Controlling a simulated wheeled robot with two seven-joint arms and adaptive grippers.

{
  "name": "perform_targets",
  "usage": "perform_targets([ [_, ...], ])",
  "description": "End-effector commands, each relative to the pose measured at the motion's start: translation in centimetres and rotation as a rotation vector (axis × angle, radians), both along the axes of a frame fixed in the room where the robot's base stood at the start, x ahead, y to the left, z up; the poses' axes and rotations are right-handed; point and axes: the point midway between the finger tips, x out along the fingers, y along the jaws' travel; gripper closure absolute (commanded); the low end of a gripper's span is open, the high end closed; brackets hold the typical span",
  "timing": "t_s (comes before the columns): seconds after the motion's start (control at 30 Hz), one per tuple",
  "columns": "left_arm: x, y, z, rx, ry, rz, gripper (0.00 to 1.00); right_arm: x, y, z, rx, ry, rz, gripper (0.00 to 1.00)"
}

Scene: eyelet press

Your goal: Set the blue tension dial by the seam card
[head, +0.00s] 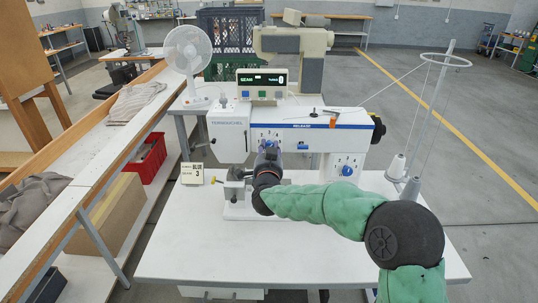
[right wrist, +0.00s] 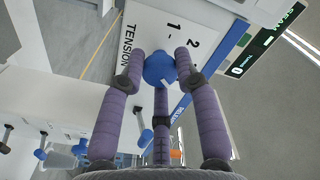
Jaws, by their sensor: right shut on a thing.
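The blue tension dial (right wrist: 159,69) shows in the right wrist view on the machine's white front panel. The word TENSION and the numbers 1 and 2 are printed near it; the rest of the scale is hidden. My right gripper (right wrist: 160,64) has its purple fingers closed around the dial. In the head view my right gripper (head: 268,152) is at the front of the sewing machine (head: 228,138) and hides the dial's setting. The seam card (head: 192,174) stands on the table left of the machine and reads BLUE and 3. My left gripper is out of view.
A display (head: 262,78) sits on top of the machine. Another blue dial (head: 347,170) is lower right on the machine. Thread cones (head: 396,167) stand at the right, a white fan (head: 188,52) at the back left. The table's front left (head: 185,240) is clear.

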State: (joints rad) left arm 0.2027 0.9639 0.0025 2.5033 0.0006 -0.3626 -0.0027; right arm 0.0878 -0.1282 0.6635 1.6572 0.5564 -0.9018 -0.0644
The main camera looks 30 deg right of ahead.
Motion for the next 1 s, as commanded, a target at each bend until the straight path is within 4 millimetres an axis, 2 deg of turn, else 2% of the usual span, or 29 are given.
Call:
perform_targets([
  [0.2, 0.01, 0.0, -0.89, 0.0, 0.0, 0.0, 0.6, -0.01, 0.06, -0.26, 0.063, -0.035, 0.001, 1.0],
  [0.73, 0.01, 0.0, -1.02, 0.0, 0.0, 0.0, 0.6, -0.01, 0.04, -0.19, 0.085, -0.047, 0.001, 1.0],
  [0.77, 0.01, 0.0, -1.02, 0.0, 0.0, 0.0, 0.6, -0.01, 0.05, -0.2, 0.085, -0.047, 0.001, 0.62],
  [0.8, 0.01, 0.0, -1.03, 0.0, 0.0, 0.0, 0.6, -0.01, 0.04, -0.19, 0.085, -0.047, 0.001, 0.51],
  [0.83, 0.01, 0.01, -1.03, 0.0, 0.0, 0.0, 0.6, -0.01, 0.05, -0.19, 0.085, -0.047, 0.001, 0.44],
  [1.0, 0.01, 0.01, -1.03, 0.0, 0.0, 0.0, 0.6, -0.01, 0.03, -0.12, 0.084, -0.049, 0.001, 0.44],
])
